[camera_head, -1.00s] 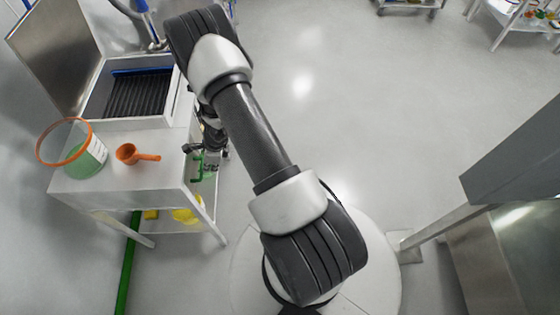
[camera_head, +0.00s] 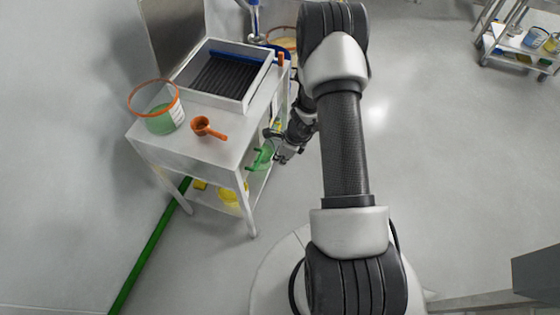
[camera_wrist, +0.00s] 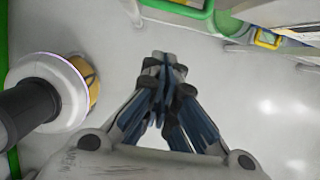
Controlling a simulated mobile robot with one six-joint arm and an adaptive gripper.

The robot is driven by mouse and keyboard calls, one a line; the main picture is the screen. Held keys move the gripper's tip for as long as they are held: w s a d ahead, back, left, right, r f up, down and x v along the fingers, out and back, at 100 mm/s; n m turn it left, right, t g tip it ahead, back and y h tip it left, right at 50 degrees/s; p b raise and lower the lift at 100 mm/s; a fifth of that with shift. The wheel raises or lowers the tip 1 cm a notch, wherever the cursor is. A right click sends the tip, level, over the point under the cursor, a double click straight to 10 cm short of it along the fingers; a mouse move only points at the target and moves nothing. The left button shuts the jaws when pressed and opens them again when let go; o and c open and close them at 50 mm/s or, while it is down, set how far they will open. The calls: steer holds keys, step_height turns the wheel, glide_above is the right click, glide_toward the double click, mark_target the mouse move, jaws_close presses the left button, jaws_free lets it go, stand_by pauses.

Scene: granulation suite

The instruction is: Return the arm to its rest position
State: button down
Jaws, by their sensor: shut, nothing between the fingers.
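My gripper (camera_wrist: 165,65) is in the middle of the wrist view, with its fingertips together and nothing between them. In the head view my gripper (camera_head: 277,145) is small and partly hidden, hanging low beside the right edge of the white table (camera_head: 190,152). My arm stretches from the bottom of the head view up to the top centre, then folds down toward the table's side. Whether the gripper touches the table or the green item (camera_head: 262,156) near it is hard to tell.
On the table are a clear bucket with an orange rim (camera_head: 157,106), an orange scoop (camera_head: 208,127) and a tray with a dark ribbed inside (camera_head: 229,78). Yellow items (camera_head: 231,193) sit on its lower shelf. A cart (camera_head: 520,45) stands far right. The floor between is clear.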

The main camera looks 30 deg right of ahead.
steer(key=p+v, duration=0.1)
steer(key=v, duration=0.4)
steer(key=shift+r+p, duration=0.25)
steer(key=shift+p, duration=0.1)
steer(key=a+r+n, duration=0.4)
steer(key=r, duration=0.4)
steer(key=a+r+n+t, duration=0.1)
steer(key=a+r+n, duration=0.35)
steer(key=r, duration=0.35)
steer(key=a+r+n, duration=0.3)
steer(key=r+n, duration=0.1)
steer(key=r, duration=0.5)
steer(key=s+a+r+n+b, duration=0.1)
steer(key=s+a+r+n, duration=0.4)
steer(key=s+r+n, duration=0.5)
steer(key=s+d+r+n+t+h, duration=0.1)
steer(key=s+n, duration=0.4)
steer(key=s, duration=0.6)
steer(key=shift+d+r+h+b, duration=0.3)
steer(key=shift+r+h+b, duration=0.1)
steer(key=shift+r+h, duration=0.2)
